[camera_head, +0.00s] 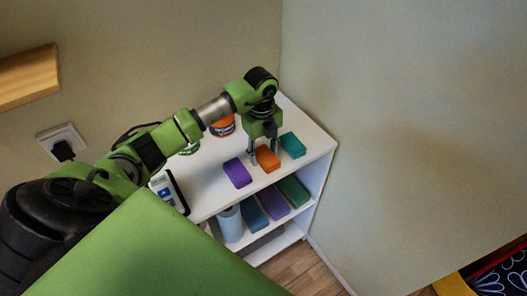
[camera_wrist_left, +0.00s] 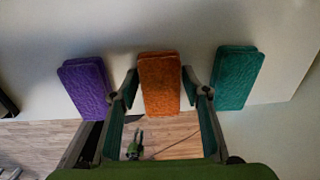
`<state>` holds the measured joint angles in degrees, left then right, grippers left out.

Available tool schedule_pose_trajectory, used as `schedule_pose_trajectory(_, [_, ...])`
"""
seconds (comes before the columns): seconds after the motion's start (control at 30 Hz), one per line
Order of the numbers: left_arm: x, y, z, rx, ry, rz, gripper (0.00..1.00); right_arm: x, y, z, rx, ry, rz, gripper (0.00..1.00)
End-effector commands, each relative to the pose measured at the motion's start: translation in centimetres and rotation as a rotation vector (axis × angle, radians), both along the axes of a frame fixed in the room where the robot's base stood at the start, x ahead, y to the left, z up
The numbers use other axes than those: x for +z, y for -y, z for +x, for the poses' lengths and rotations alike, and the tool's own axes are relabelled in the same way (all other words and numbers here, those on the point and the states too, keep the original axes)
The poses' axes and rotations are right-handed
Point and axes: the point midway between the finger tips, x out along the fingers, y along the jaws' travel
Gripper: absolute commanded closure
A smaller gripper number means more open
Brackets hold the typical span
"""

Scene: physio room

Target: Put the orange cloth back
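The orange cloth (camera_head: 267,159), a folded block, lies on the white shelf unit's top between a purple cloth (camera_head: 237,173) and a teal cloth (camera_head: 292,145). My left gripper (camera_head: 264,153) points down at it from above. In the left wrist view the orange cloth (camera_wrist_left: 159,84) lies between the two fingertips of the left gripper (camera_wrist_left: 159,82). The fingers are apart, one on each side, with narrow gaps; firm contact is not visible. The purple cloth (camera_wrist_left: 86,86) and teal cloth (camera_wrist_left: 236,78) are just outside the fingers. My right gripper is not in view.
The white shelf unit (camera_head: 316,147) stands in a wall corner. On its lower shelf are blue (camera_head: 254,215), purple (camera_head: 273,203) and green (camera_head: 293,190) blocks and a light-blue cylinder (camera_head: 230,224). An orange tub (camera_head: 223,127) and a handheld device (camera_head: 169,191) are on top.

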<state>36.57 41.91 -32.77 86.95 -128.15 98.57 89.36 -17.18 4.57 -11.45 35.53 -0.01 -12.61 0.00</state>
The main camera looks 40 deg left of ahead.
Motion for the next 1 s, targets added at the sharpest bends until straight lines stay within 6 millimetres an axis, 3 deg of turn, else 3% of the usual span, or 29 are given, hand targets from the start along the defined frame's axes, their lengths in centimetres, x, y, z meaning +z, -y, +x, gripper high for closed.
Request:
schedule_pose_trajectory(0.47, [0.8,0.0,0.1,0.000,0.002,0.000,0.46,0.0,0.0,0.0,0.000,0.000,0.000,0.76])
schedule_pose_trajectory(1.0, [10.9,-0.1,-0.2,0.000,0.004,0.000,0.46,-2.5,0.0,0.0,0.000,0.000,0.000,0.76])
